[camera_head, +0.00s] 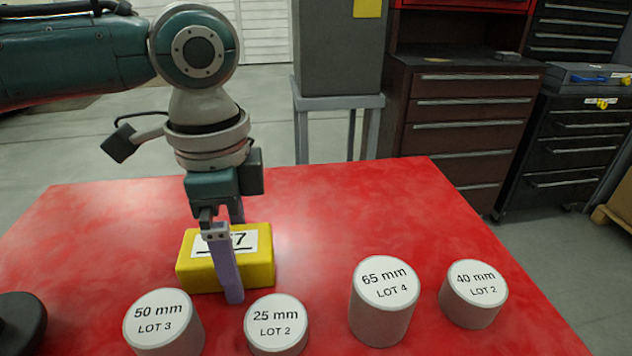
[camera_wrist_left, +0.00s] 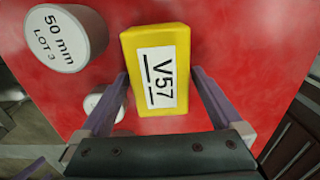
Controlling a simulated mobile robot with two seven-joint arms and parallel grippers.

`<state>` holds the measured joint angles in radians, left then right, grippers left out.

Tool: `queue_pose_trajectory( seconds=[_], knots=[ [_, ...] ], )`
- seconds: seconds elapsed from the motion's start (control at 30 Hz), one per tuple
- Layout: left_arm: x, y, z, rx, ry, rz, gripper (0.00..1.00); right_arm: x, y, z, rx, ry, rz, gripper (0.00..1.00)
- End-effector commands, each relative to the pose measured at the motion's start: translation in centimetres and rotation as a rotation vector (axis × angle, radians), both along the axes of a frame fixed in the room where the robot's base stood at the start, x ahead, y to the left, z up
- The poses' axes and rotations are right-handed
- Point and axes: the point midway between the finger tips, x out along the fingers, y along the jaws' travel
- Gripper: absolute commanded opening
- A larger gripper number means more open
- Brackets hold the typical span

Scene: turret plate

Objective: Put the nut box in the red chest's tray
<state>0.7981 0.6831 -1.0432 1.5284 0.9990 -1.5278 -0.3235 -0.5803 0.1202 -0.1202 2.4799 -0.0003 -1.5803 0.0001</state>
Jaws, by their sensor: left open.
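A yellow box with a white V57 label, the only box on the table and likely the nut box (camera_head: 258,270), lies on the red table. It also shows in the left wrist view (camera_wrist_left: 130,50). My left gripper (camera_head: 235,262) points down over it. Its fingers are open, one along the near side and one along the far side, the latter partly hidden. In the left wrist view the fingers (camera_wrist_left: 160,78) flank the box with slight gaps. A dark red drawer chest (camera_head: 460,110) stands behind the table; I cannot make out its tray clearly. My right gripper is out of view.
White-topped cylinders stand along the front of the red table (camera_head: 330,200): 50 mm (camera_head: 164,318), 25 mm (camera_head: 277,322), 65 mm (camera_head: 384,300) and 40 mm (camera_head: 474,293). A black chest (camera_head: 570,145) stands right of the red one. The table's back right is clear.

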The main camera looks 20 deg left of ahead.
Motion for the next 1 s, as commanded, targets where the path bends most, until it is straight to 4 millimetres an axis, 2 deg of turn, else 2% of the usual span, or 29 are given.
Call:
queue_pose_trajectory(
  seconds=[0.2,1.0],
  knots=[
    [-0.01,-0.01,-0.08,0.000,0.000,0.000,1.00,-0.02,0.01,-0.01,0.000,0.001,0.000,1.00],
    [0.00,0.01,-0.03,0.000,0.000,0.000,0.10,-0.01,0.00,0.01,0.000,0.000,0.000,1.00]
  ],
)
